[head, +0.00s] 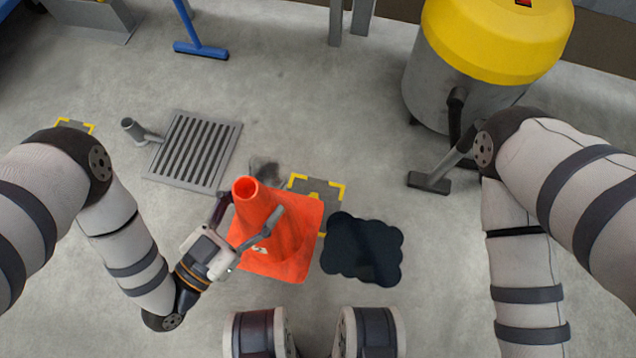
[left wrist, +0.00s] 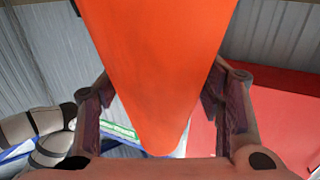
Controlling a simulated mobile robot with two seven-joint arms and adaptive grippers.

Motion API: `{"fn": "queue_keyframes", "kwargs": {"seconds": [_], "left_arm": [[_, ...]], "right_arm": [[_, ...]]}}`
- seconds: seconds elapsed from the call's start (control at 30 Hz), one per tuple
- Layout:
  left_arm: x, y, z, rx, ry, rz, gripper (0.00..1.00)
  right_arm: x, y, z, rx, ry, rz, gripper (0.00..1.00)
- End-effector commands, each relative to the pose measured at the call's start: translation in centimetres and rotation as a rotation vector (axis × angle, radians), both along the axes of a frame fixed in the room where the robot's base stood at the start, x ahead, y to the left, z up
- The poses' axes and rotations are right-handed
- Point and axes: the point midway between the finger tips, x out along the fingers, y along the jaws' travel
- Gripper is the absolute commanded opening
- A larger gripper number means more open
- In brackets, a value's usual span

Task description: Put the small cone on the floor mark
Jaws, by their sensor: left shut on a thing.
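The small orange cone (head: 287,238) is in my left gripper (head: 250,208), whose two fingers close around its upper body from either side. It looks roughly upright, with its open tip towards the camera and its square base below. In the left wrist view the cone (left wrist: 155,70) fills the space between the fingers of the left gripper (left wrist: 160,100). A floor mark with yellow corners (head: 331,189) shows just beyond the cone, which hides its near left part. I cannot tell whether the base touches the floor. My right gripper is out of view.
A black wavy-edged patch (head: 362,248) lies right of the cone. A floor grate (head: 193,150) is beyond it to the left, near another yellow-cornered mark (head: 75,125). A yellow-topped grey vacuum (head: 490,45) and its floor nozzle (head: 429,182) stand at the upper right.

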Motion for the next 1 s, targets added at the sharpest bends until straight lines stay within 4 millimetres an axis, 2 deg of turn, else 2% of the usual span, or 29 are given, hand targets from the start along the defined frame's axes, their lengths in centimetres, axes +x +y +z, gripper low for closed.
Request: {"fn": "queue_keyframes", "kwargs": {"seconds": [0.27,0.57,0.7,0.83,1.0], "left_arm": [[2.3,-2.2,-1.7,-0.003,-0.001,-0.001,0.0],[6.4,-6.0,-4.3,-0.003,-0.001,-0.001,0.0],[7.9,-7.4,-6.8,-0.004,0.002,0.0,0.0],[9.1,-8.5,-8.5,-0.003,0.0,-0.001,0.0],[9.7,-9.1,-9.3,-0.003,-0.002,0.0,0.0]], "right_arm": [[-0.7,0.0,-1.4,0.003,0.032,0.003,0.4],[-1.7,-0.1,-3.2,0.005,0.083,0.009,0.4],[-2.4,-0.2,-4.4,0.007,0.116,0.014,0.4],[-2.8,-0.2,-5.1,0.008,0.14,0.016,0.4],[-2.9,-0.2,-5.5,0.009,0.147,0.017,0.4]]}}
